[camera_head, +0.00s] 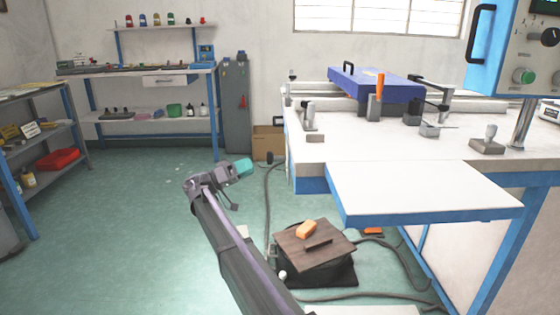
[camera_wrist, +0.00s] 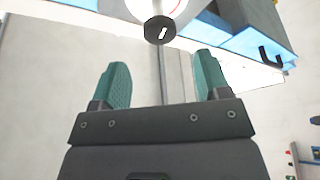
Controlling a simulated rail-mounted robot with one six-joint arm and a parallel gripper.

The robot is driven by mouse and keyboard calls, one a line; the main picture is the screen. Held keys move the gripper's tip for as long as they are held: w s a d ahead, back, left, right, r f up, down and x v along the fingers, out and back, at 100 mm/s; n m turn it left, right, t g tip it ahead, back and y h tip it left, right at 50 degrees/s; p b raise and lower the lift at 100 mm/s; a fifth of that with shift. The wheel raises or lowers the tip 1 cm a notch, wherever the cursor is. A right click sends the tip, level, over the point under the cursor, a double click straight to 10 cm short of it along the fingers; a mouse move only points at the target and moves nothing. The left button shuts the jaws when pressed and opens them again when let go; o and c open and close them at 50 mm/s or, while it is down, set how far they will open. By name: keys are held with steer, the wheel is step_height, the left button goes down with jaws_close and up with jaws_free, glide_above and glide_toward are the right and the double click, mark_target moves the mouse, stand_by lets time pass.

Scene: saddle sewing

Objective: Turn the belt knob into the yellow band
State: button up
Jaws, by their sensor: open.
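A black round knob (camera_wrist: 159,30) with a white pointer mark sits at the top of the wrist view, on a white round face cut off by the frame edge. A thin red mark shows on that face; no yellow band can be made out. My gripper (camera_wrist: 163,82) is open and empty, its two teal fingers apart, with the knob beyond the fingertips and not touched. In the head view my gripper (camera_head: 243,167) hangs over the floor left of the worktable. A control panel at the upper right carries a black knob (camera_head: 551,37) and a green knob (camera_head: 523,76).
The white worktable (camera_head: 420,190) with blue edges fills the right side. A blue block (camera_head: 375,84) lies on it. A dark box (camera_head: 315,247) with an orange item stands on the floor, with cables around it. Shelves (camera_head: 150,115) stand at the back left. The left floor is mostly clear.

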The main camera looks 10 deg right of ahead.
mark_target(277, 158)
steer(key=p+x, duration=0.2)
steer(key=x, duration=0.7)
steer(key=shift+d+r+p, duration=0.1)
steer(key=shift+d+p, duration=0.25)
steer(key=shift+d, duration=0.05)
steer(key=c, duration=0.9)
